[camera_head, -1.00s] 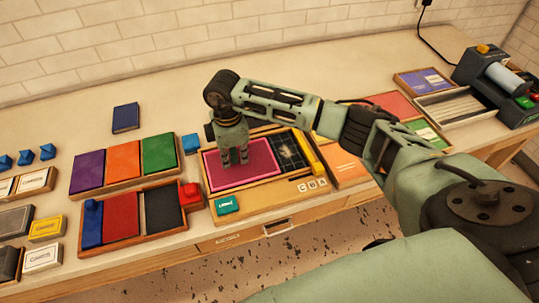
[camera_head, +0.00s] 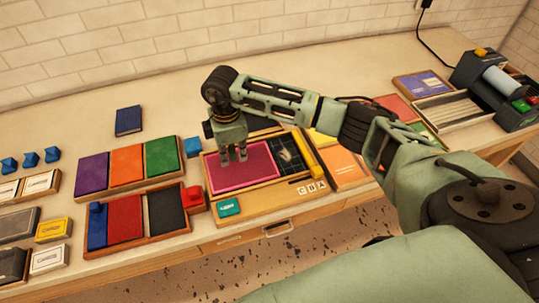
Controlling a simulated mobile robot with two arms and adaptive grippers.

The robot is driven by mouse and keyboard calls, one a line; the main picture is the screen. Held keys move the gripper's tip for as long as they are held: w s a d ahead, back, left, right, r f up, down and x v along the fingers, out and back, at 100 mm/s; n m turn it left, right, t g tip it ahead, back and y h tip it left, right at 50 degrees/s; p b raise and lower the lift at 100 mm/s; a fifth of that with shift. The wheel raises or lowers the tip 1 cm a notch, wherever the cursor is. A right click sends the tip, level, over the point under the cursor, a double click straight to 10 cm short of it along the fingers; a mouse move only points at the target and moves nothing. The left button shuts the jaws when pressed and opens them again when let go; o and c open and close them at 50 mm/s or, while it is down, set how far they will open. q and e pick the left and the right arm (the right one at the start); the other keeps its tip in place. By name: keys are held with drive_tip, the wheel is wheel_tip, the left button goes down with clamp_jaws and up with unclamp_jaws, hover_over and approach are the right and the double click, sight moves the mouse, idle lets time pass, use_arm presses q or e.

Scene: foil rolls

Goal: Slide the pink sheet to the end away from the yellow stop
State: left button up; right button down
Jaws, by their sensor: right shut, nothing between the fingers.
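The pink sheet (camera_head: 250,173) lies flat in a shallow wooden frame (camera_head: 232,193), filling its left and middle part. Its right edge borders a dark patterned panel (camera_head: 287,155). The yellow stop (camera_head: 308,156) is a bar at the frame's right end, with the dark panel between it and the sheet. My right gripper (camera_head: 234,160) is shut and empty, pointing down over the upper part of the sheet. I cannot tell if its fingertips touch it. The gripper hides a bit of the sheet and the frame's back edge. My left gripper is not in view.
A tray with blue, red and black panels (camera_head: 124,218) and a rack of purple, orange and green panels (camera_head: 126,163) stand to the left. A teal block (camera_head: 228,207) sits in front of the sheet. An orange board (camera_head: 346,167) lies right of the stop.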

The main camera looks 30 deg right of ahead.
wheel_tip(320, 180, up, 5)
drive_tip(key=p, duration=0.3)
idle(0.5)
